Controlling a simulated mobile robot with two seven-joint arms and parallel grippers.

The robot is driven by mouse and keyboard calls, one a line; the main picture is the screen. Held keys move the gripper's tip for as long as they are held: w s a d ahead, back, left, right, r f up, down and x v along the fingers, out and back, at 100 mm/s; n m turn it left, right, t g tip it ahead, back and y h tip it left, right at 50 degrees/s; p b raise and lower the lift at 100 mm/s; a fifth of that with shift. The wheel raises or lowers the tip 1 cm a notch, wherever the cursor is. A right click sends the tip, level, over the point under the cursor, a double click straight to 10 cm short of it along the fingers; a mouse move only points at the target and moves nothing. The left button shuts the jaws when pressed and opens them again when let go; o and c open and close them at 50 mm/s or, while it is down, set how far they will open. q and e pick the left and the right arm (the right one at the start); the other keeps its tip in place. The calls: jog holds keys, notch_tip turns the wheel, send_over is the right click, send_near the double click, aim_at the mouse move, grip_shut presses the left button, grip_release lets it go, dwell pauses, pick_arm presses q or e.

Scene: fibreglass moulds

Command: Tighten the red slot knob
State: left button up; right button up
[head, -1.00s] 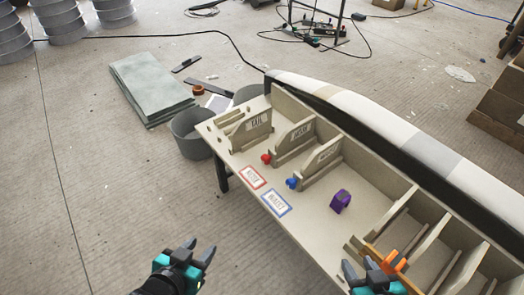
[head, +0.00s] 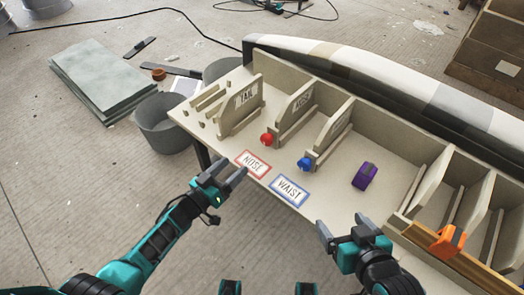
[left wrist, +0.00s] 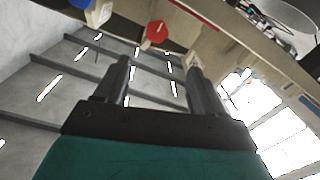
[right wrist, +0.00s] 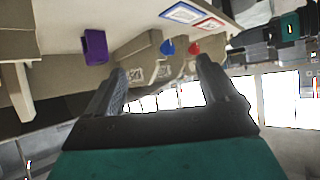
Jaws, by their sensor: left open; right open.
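The red slot knob (head: 267,139) sits at the front end of a slot rail on the bench, behind the red-bordered NOSE card (head: 253,164). It also shows in the left wrist view (left wrist: 155,33), above and between the fingers, and in the right wrist view (right wrist: 194,48). A blue knob (head: 304,163) is on the neighbouring slot, behind the blue-bordered WAIST card (head: 289,190). My left gripper (head: 227,179) is open and empty, in front of the bench edge near the NOSE card, apart from the red knob. My right gripper (head: 345,228) is open and empty by the bench's front edge.
A purple block (head: 364,176) lies on the bench (head: 338,203) right of the blue knob. An orange clamp-like part (head: 447,240) is at the right compartments. Upright panels (head: 241,105) stand in the slots. A grey bucket (head: 164,125) stands left of the bench.

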pick_arm(q)
jog(key=b, duration=0.4)
send_near(264, 141)
jog(key=shift+h, duration=0.3)
jog(key=x, duration=0.4)
jog(key=shift+w+d+f, duration=0.1)
jog(key=shift+w+f, duration=0.1)
jog(key=shift+w, duration=0.1)
jog(key=b+x, duration=0.2)
jog(key=x, duration=0.1)
jog(key=shift+w+d, duration=0.1)
jog(key=shift+w, duration=0.2)
jog(key=shift+w+d+r+b, duration=0.15)
jog(key=shift+w+d+b, duration=0.15)
jog(key=shift+w+b, duration=0.05)
pick_arm(e)
jog(key=f, duration=0.1)
jog(key=a+f, duration=0.1)
jog(key=f, duration=0.2)
jog(key=shift+w+a, duration=0.25)
jog(key=shift+y, duration=0.3)
pick_arm(q)
jog(key=shift+c, duration=0.5)
